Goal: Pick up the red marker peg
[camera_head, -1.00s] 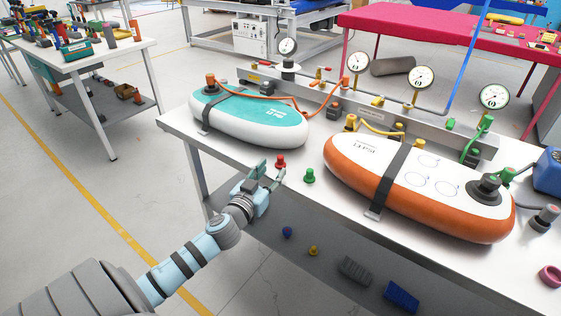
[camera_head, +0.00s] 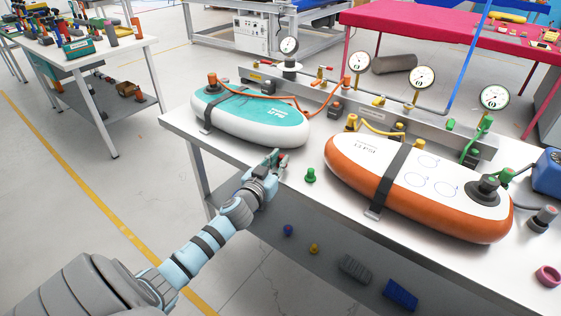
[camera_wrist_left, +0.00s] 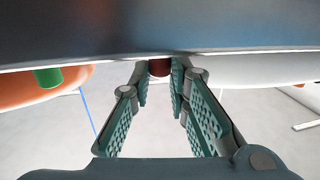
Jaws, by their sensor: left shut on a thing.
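The red marker peg (camera_wrist_left: 160,67) shows dark red between my left gripper's fingertips in the left wrist view. My left gripper (camera_head: 276,160) is at the front edge of the white table, shut on the peg. In the head view the fingers hide most of the peg. I cannot tell whether the peg still touches the tabletop. My right gripper is not in view.
A green peg (camera_head: 311,175) stands on the table to the right of my left gripper. A teal-and-white inflatable board (camera_head: 240,120) lies behind it. An orange-and-white board (camera_head: 440,215) lies to the right. A lower shelf (camera_head: 325,270) holds small items.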

